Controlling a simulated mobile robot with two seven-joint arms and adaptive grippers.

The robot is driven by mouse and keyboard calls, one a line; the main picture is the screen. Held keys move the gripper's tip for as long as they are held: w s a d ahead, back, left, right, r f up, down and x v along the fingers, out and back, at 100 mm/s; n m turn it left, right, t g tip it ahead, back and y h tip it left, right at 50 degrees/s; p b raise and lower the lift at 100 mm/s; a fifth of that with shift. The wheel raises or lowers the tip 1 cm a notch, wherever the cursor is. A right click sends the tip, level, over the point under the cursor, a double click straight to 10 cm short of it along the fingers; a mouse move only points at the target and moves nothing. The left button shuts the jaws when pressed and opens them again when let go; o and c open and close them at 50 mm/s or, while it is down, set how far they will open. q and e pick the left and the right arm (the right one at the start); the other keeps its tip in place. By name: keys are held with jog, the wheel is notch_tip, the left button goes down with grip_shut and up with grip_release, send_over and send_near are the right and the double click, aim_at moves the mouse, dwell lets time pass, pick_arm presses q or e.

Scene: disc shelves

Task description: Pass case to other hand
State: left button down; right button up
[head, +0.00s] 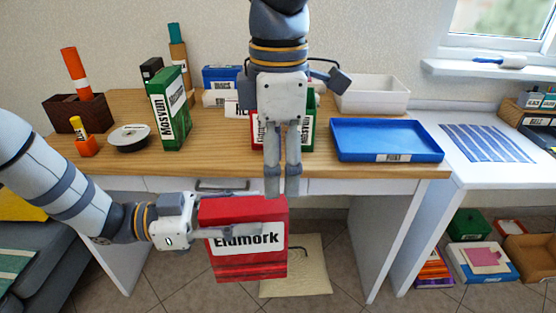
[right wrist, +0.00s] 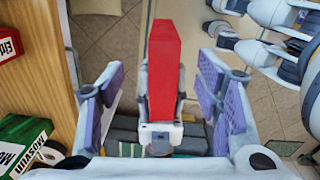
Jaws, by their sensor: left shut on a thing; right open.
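My right gripper (head: 281,192) points down at the case's upper right and is open. In the right wrist view the red case (right wrist: 164,80) shows edge-on between the open right fingers, with gaps on both sides. My left gripper (right wrist: 160,135) shows at the case's lower end there.
More cases stand behind my right arm.

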jog(key=shift+f, duration=0.25)
notch_tip(320, 180, down, 12)
jog(key=shift+r, duration=0.25)
grip_shut()
pick_arm(q)
jog(key=c, duration=1)
grip_release()
pick_arm(e)
jog(key=shift+w, duration=0.1)
